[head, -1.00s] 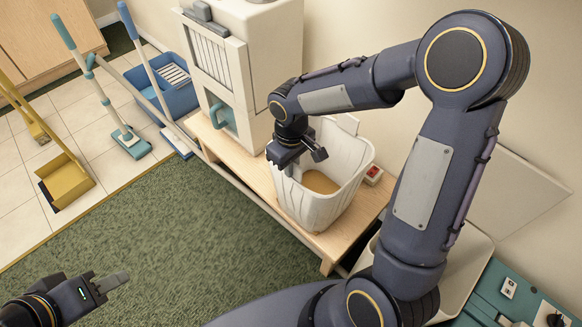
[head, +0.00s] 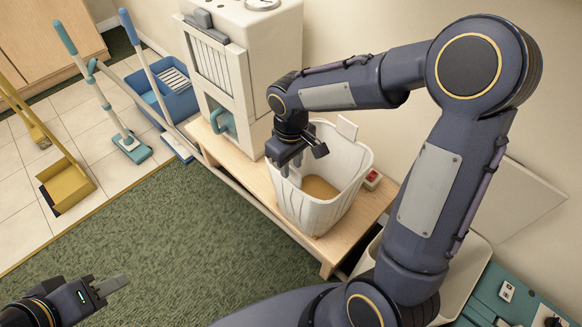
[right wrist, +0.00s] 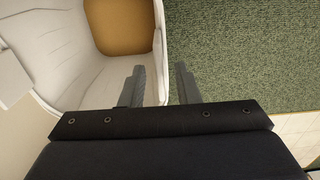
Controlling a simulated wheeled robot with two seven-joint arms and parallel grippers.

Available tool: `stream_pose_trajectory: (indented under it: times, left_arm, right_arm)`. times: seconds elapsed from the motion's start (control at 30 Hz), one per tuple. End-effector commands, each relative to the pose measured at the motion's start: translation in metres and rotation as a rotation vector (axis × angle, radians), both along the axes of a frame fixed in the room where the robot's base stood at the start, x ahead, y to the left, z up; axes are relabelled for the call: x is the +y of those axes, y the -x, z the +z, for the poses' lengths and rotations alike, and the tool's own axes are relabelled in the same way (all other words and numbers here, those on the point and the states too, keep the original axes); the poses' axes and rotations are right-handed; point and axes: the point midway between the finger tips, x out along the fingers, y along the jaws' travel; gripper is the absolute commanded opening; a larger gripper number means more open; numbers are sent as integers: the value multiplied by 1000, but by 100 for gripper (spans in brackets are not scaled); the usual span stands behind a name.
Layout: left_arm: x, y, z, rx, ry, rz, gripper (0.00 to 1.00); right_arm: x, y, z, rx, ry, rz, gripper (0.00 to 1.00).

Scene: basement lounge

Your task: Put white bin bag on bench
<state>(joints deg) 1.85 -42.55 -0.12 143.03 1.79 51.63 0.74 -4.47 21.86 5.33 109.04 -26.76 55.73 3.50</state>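The white bin bag (head: 325,211), an open-topped, bin-shaped thing with ribbed walls and a brown patch inside at the bottom, stands upright on the pale wooden bench (head: 353,237). The bag also shows at the left of the right wrist view (right wrist: 95,88). My right gripper (head: 303,160) is at its near-left rim. In the right wrist view the fingers (right wrist: 162,85) are apart, one over the bag's inside and one outside the wall. Whether they touch it cannot be told. My left gripper (head: 106,287) is low over the green carpet, away from the bag; its finger gap is unclear.
A white machine (head: 243,66) stands on the bench left of the bag. A small red-switched box (head: 372,178) is right of it. A blue bucket (head: 170,98), mops and a yellow dustpan (head: 67,186) stand on tiles. The green carpet (head: 170,232) is clear in front.

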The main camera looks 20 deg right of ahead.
Motion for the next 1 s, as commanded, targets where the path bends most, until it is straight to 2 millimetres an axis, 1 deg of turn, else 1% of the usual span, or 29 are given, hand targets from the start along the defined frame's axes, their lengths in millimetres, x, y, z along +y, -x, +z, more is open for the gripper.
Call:
stream_pose_trajectory:
  times: [0.03, 0.2, 0.3, 0.4, 0.5, 0.57, 0.67, 0.77, 0.8, 0.83, 0.9, 1.0]
  left_arm:
    - [0, 0, 8, 0, 0, 0, 36]
    - [0, 0, 19, 0, 0, 0, 36]
    - [0, 0, 23, 0, 0, 0, 36]
    - [0, 0, 26, 0, 0, 0, 36]
    - [0, 0, 27, 0, 0, 0, 36]
    - [0, 0, 27, 0, 0, 0, 36]
    - [0, 0, 27, 0, 0, 0, 36]
    - [0, 0, 27, 0, 0, 0, 36]
    - [0, 0, 27, 0, 0, 0, 36]
    - [0, 0, 27, 0, 0, 0, 36]
    - [0, 0, 27, 0, 0, 0, 36]
    - [0, 0, 27, 0, 0, 0, 36]
  right_arm:
    - [0, -1, 17, -4, -1, 0, 29]
    - [0, -1, 54, -5, -1, -1, 29]
    - [0, 0, 70, -3, -1, 0, 29]
    - [0, -1, 81, -3, -1, 0, 29]
    - [0, 1, 88, -3, -2, -2, 29]
    - [-3, 5, 93, -12, -11, -14, 29]
    - [-12, 25, 106, -45, -49, -65, 29]
    - [-24, 59, 120, -107, -119, -153, 29]
    - [-28, 75, 125, -134, -153, -195, 29]
    - [-30, 87, 127, -157, -180, -227, 29]
    - [-32, 114, 130, -210, -242, -298, 29]
    - [-30, 145, 130, -281, -325, -389, 29]
